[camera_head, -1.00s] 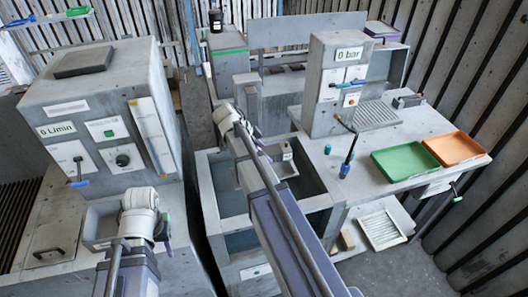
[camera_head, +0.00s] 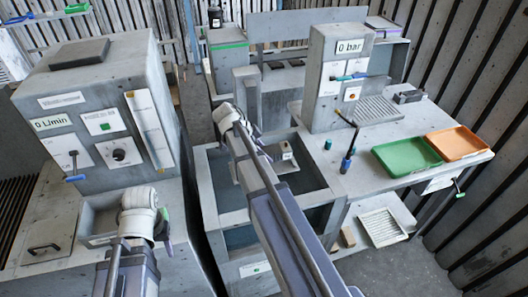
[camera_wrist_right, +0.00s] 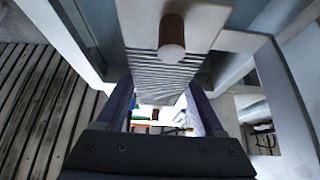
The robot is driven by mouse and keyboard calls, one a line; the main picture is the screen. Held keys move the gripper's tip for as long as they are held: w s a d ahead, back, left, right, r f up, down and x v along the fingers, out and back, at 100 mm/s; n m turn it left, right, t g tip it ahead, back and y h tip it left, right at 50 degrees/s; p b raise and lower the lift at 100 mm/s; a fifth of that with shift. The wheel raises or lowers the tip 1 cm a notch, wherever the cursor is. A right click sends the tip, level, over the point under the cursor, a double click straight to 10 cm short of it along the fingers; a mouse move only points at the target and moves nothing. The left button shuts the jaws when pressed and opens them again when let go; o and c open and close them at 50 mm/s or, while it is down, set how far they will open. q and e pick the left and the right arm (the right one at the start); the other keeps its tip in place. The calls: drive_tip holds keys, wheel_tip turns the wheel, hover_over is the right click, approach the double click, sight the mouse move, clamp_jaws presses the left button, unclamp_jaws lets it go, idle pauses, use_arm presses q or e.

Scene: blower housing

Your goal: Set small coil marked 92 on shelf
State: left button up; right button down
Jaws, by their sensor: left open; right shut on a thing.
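My right gripper (camera_wrist_right: 163,108) is shut on a grey, finely ribbed block (camera_wrist_right: 165,72), which appears to be the small coil. Its pale end has a brown round stub (camera_wrist_right: 172,38). In the head view a small pale block (camera_head: 286,150), apparently the end of this coil, shows beyond my right forearm over the open tank. No 92 is legible, and the forearm hides most of the grip. My left gripper (camera_head: 163,230) is open in front of the left cabinet, its fingers mostly hidden. A low shelf (camera_head: 362,212) under the right bench is the likely shelf.
The open tank (camera_head: 212,190) has raised walls around the right arm. The right bench (camera_head: 325,165) carries a green tray (camera_head: 405,157), an orange tray (camera_head: 458,143) and the "0 bar" unit (camera_head: 335,85). A white slatted tray (camera_head: 383,227) stands low under the bench. Floor is clear at lower right.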

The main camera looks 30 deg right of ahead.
drive_tip(key=shift+f, duration=0.1)
idle(0.6)
drive_tip(key=shift+f+b, duration=0.7)
drive_tip(key=shift+b, duration=0.15)
drive_tip(key=shift+f, duration=0.2)
drive_tip(key=shift+f+b, duration=0.4)
drive_tip(key=shift+b, duration=0.2)
drive_tip(key=shift+f+b, duration=0.4)
drive_tip(key=shift+f, duration=0.05)
idle(0.6)
unclamp_jaws()
drive_tip(key=shift+r, duration=0.15)
idle(0.3)
